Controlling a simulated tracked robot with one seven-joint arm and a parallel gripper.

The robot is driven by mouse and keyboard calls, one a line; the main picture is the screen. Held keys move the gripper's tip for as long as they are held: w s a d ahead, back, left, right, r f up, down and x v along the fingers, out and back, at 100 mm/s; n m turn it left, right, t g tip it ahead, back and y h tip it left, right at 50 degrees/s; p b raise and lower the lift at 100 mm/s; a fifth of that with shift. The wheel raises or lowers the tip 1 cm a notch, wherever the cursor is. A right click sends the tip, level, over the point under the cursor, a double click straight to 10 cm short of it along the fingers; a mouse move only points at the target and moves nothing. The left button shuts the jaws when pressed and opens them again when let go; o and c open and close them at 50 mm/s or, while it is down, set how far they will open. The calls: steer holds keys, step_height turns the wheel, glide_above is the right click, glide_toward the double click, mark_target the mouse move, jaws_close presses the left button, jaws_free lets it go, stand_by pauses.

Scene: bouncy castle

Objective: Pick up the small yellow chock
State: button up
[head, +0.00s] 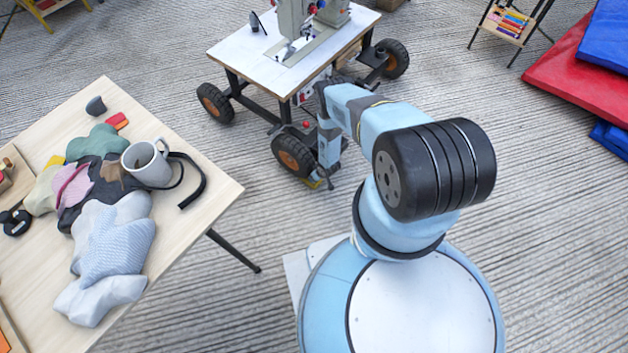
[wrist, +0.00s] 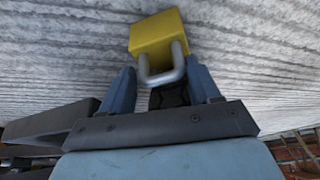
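The small yellow chock (wrist: 158,36) is a block with a grey U-shaped metal handle, lying on the floor in the wrist view. Its yellow also shows in the head view (head: 312,184), low beside the cart's near wheel and partly hidden by my arm. My gripper (wrist: 163,80) has its two blue fingers spread apart, one on each side of the handle. The handle reaches back between them, and the yellow body is beyond the fingertips. The gaps to the handle look small; contact is unclear. In the head view my gripper (head: 325,180) points down at the floor.
A wheeled cart (head: 235,53) carrying a machine stands just behind my gripper, its near wheel (head: 292,155) close to my arm. A wooden table (head: 190,165) with cloths and a grey mug (head: 147,163) is at left. Red and blue mats (head: 575,70) lie at right.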

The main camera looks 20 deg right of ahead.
jaws_close()
stand_by(0.3)
steer(key=shift+r, duration=0.1)
